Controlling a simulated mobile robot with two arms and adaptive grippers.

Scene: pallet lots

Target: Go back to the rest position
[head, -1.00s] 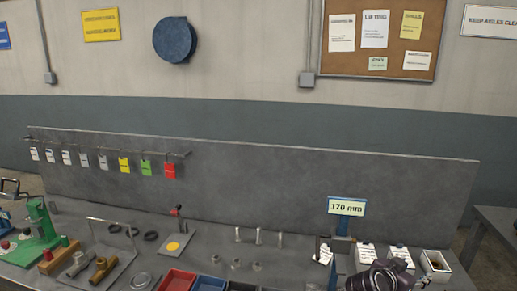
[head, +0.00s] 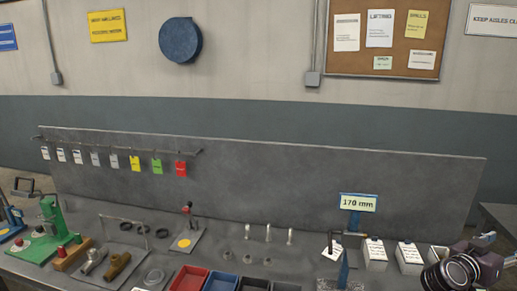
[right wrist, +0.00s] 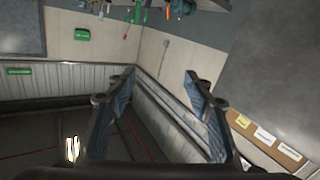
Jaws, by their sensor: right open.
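My right gripper (right wrist: 160,84) is open in the right wrist view, with its two blue-padded fingers well apart and nothing between them. Behind the fingers are walls and floor, not the bench. In the head view part of my right arm (head: 462,270) shows at the lower right, over the front right end of the bench; its fingers are not clear there. My left gripper is in neither view.
The grey bench carries a green press (head: 53,232), a red bin (head: 189,279), a blue bin (head: 220,282), upright pins (head: 268,233), and a stand with a "170 mm" sign (head: 358,202). White-labelled boxes (head: 409,257) stand close to my right arm. A grey panel (head: 270,175) backs the bench.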

